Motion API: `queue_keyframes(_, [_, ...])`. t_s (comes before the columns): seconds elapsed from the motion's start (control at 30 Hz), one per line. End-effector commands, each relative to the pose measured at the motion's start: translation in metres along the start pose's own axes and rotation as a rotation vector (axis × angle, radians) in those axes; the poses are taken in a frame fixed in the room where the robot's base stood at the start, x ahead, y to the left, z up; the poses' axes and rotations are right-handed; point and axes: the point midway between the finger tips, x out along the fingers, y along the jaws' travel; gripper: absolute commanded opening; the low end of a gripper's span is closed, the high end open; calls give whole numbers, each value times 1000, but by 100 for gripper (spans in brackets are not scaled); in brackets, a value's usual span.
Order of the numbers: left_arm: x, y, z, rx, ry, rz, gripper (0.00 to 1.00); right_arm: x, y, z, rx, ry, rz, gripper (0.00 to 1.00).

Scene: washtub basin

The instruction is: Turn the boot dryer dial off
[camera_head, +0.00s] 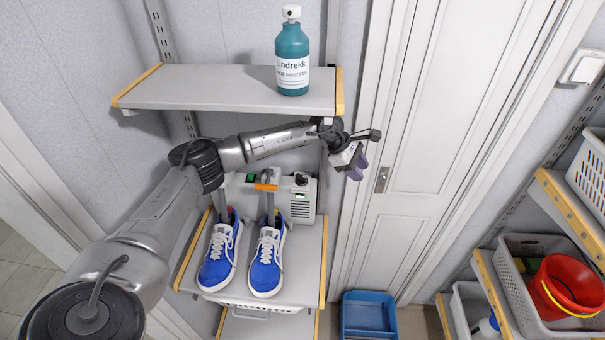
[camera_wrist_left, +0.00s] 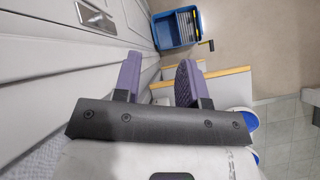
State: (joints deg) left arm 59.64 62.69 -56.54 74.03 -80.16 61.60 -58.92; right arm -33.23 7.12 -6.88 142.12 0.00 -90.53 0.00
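The boot dryer (camera_head: 302,201) is a pale box on the lower shelf, with a vented front and a black dial (camera_head: 300,179) near its top. The dial's setting is too small to read. Two blue shoes (camera_head: 222,255) (camera_head: 267,262) with white laces sit in front of it, on its upright tubes. My left gripper (camera_head: 357,165) is up and to the right of the dial, apart from it, in front of the door. In the left wrist view, its purple fingers (camera_wrist_left: 159,80) are spread with nothing between them. The dryer and dial do not show there. My right gripper is not in view.
An upper shelf (camera_head: 200,88) with a teal bottle (camera_head: 292,60) stands above my left forearm. A white door (camera_head: 430,140) with a handle is at the right. A blue tray (camera_head: 368,315) lies on the floor. A red bucket (camera_head: 568,287) sits in a right-hand shelf basket.

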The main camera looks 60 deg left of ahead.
Motion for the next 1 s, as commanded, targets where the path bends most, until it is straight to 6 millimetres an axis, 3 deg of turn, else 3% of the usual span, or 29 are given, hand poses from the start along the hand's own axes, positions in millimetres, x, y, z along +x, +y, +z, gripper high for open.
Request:
queue_keyframes(0.1, [-21,-12,-39,27,173,-101,38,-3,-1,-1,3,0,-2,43])
queue_keyframes(0.3, [-56,-23,-88,61,416,-213,38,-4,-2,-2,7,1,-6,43])
queue_keyframes(0.53, [-81,-16,-114,110,590,-234,38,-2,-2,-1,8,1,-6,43])
queue_keyframes(0.73, [-79,-16,-125,118,629,-239,38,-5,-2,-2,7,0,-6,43])
queue_keyframes(1.0, [-50,-23,-146,118,628,-240,38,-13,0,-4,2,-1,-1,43])
